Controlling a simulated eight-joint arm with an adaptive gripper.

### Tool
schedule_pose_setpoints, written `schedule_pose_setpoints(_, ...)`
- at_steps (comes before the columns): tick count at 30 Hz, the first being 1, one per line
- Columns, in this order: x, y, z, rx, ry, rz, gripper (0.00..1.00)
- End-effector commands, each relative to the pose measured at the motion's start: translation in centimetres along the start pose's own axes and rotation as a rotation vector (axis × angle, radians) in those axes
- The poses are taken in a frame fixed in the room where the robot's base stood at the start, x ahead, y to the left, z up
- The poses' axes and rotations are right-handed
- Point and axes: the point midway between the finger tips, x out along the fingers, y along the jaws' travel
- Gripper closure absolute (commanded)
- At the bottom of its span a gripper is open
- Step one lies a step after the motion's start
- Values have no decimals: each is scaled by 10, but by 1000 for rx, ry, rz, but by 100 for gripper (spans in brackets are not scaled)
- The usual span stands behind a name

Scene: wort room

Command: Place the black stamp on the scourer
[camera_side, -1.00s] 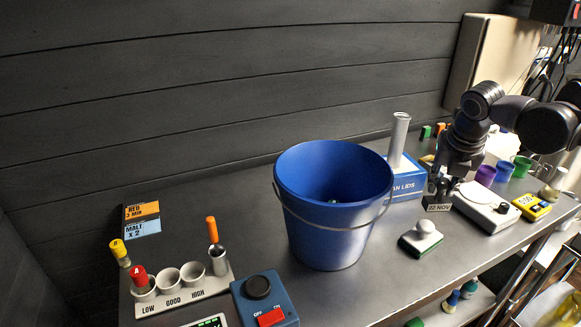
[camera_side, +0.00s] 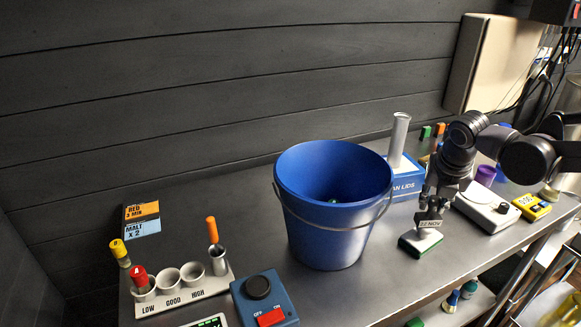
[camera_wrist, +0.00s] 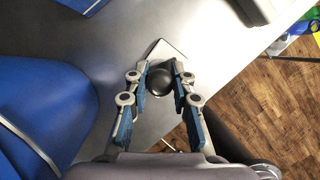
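The black stamp with a "22 NOV" label (camera_side: 430,223) is between the fingers of my gripper (camera_side: 432,207), upright over the scourer. In the wrist view its round black knob (camera_wrist: 159,80) sits between the two blue-padded fingers of my gripper (camera_wrist: 162,88). The scourer (camera_side: 418,245), a pale pad with a dark green underside, lies on the metal table; a pale corner shows beyond the knob in the wrist view (camera_wrist: 168,50). The stamp's base hides part of the scourer, and I cannot tell whether they touch.
A blue bucket (camera_side: 331,235) with a wire handle stands close left of the scourer. A white scale-like device (camera_side: 487,210) and a yellow timer (camera_side: 532,207) are to the right. The table's front edge (camera_side: 455,270) is near. Bare table lies between bucket and scourer.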

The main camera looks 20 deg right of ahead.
Motion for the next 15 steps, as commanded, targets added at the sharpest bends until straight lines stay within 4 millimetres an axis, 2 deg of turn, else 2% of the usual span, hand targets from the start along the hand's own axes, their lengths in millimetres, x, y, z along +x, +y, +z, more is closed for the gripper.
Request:
schedule_pose_setpoints(1,0,0,0,0,0,0,62)
schedule_pose_setpoints(2,0,0,0,0,0,0,54)
schedule_pose_setpoints(15,-6,0,1,0,0,0,54)
